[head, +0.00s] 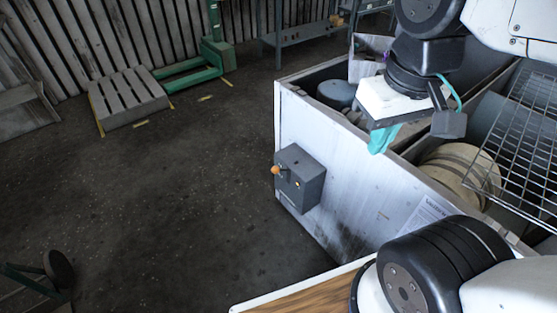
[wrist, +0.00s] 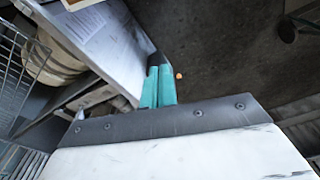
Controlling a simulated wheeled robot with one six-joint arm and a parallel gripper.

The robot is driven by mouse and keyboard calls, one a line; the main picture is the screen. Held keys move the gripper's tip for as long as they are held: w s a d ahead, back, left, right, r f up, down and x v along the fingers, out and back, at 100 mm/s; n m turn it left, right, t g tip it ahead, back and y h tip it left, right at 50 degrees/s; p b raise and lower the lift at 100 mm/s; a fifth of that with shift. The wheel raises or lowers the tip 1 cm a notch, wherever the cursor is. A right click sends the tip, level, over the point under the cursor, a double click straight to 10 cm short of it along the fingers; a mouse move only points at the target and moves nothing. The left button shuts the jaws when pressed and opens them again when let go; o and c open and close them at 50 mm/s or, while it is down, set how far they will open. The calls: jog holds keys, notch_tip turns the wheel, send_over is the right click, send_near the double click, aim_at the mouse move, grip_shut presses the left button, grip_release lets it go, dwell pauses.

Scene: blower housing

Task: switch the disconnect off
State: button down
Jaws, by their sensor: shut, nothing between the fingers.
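The disconnect (head: 300,180) is a grey box on the outside of the white housing wall, near its left corner. Its lever with an orange knob (head: 276,170) sticks out on the left side of the box. In the wrist view only the orange knob (wrist: 179,76) shows clearly, just right of the fingertips; most of the box is hidden. My gripper (head: 380,138) has teal fingers, shut and empty, above and to the right of the box, close to the top edge of the wall and apart from the lever. The fingers also show side by side in the wrist view (wrist: 159,86).
The white housing (head: 360,185) is open on top, with a round tan part (head: 460,170) inside and a wire grille (head: 525,125) at the right. A wooden board (head: 300,300) lies at the front. The dark floor (head: 180,200) left of the box is clear. A pallet (head: 128,98) lies farther back.

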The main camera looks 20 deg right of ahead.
jog(key=w+a+f+m+y, duration=0.1)
jog(key=w+f+m, duration=0.3)
jog(key=w, duration=0.7)
jog(key=w+a+f+m+y, duration=0.1)
jog(key=w+f+m, duration=0.25)
jog(key=w, duration=0.85)
jog(key=w+d+f+m, duration=0.1)
jog(key=w+f+m, duration=0.2)
jog(key=w+f, duration=0.4)
jog(key=w+d+f+m+y, duration=0.1)
jog(key=w+f+m, duration=0.3)
jog(key=f, duration=1)
jog(key=w+d, duration=0.1)
jog(key=w, duration=0.2)
jog(key=shift+f, duration=0.25)
jog(key=x, duration=1.4)
jog(key=shift+s+a, duration=0.1)
jog(key=shift+s, duration=0.25)
